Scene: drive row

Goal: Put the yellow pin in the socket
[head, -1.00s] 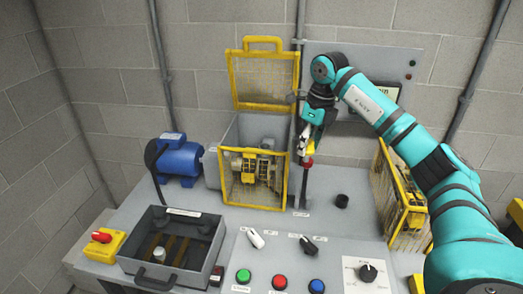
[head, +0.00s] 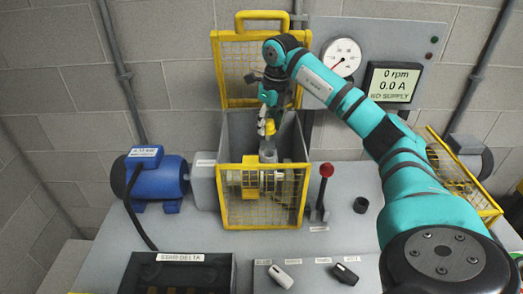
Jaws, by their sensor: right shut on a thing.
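My right gripper (head: 266,124) hangs over the open top of the grey guard box and is shut on the yellow pin (head: 270,128). Only a small part of the yellow pin shows; the fingers hide the rest. Just below it, inside the box, is a grey upright cylinder (head: 268,156), which looks like the socket. I cannot tell whether the pin touches it. My left gripper is not in view.
The guard box has a yellow mesh front (head: 240,205) and a raised yellow mesh lid (head: 232,70) behind. A red-knobbed lever (head: 325,180) stands right of it, a blue motor (head: 156,178) left. A black cup (head: 361,205) sits on the bench.

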